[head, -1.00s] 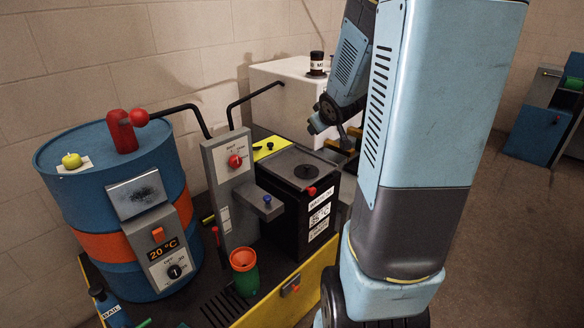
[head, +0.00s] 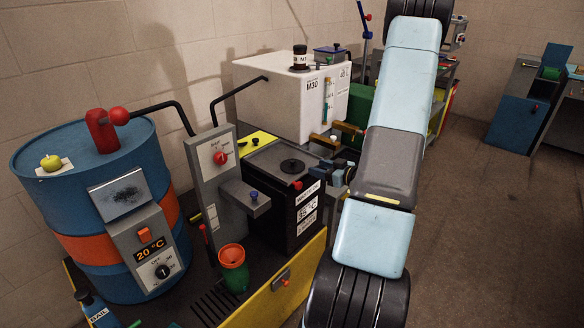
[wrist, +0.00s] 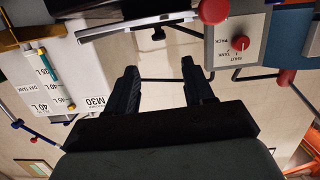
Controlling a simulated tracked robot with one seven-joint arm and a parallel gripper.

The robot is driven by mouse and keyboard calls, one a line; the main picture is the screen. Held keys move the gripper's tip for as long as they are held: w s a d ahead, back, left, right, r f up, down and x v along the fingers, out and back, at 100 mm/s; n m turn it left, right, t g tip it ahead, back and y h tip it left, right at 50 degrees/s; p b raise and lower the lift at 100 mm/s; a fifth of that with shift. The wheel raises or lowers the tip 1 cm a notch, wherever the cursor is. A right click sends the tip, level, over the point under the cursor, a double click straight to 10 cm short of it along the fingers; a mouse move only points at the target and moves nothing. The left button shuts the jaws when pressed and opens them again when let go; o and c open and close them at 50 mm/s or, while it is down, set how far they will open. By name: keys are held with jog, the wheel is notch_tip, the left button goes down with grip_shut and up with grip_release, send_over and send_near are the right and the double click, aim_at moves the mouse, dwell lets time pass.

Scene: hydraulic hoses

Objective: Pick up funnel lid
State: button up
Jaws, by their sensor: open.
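A grey control post (head: 212,190) stands left of the box, with a blue drum (head: 95,170) beyond it. A white tank (head: 265,95) is behind, with brown-handled valves near its front. An orange-and-green funnel (head: 233,268) stands in front. Open floor lies to the right.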

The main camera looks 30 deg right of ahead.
aim_at(295, 162)
jog(key=x, duration=0.8)
jog(key=shift+s+a+f, duration=0.1)
jog(key=shift+x, duration=2.65)
grip_shut()
